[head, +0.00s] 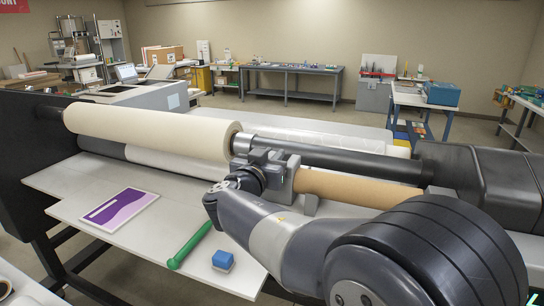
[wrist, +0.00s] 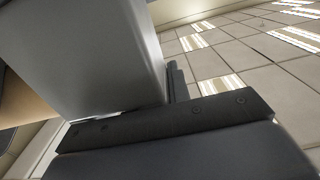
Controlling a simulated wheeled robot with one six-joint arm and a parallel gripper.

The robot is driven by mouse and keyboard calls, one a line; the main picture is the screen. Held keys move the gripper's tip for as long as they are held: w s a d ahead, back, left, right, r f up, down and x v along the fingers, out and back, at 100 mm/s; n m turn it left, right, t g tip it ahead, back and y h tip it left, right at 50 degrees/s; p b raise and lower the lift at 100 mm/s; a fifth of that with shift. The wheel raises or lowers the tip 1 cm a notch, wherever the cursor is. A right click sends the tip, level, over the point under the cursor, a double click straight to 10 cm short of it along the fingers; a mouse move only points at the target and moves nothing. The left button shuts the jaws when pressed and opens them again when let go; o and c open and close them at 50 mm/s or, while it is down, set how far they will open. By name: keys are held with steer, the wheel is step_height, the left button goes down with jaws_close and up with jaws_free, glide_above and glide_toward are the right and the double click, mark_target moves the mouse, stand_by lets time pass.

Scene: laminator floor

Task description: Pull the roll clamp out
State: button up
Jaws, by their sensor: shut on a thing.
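The roll clamp (head: 285,178) looks like a grey block beside the left end of a brown tube (head: 355,189) in the head view. My gripper (head: 267,160) reaches it from the left and is shut on it. In the wrist view, a large grey face of the clamp (wrist: 85,50) rises next to a dark bolted jaw (wrist: 165,124) of my gripper. The jaw tips and the far side of the clamp are hidden, so I cannot tell how the clamp meets the tube.
A cream roll (head: 150,131) and a black bar (head: 335,159) lie just behind my gripper. The front shelf (head: 95,178) holds a purple print (head: 119,208), a green rod (head: 190,245) and a blue block (head: 222,260). A dark housing (head: 475,180) stands at right.

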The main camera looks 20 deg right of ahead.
jaws_close()
steer(key=a+b, duration=0.1)
steer(key=b, duration=0.2)
steer(key=shift+w+f, duration=0.3)
steer(key=shift+w, duration=0.1)
steer(key=w+a+b, duration=0.1)
steer(key=b, duration=0.2)
steer(key=shift+a, duration=0.2)
steer(key=shift+w+a+r+b, duration=0.25)
steer(key=shift+w+a+b, duration=0.4)
steer(key=shift+b, duration=0.5)
steer(key=shift+s+a+r, duration=0.1)
steer(key=shift+a+r, duration=0.05)
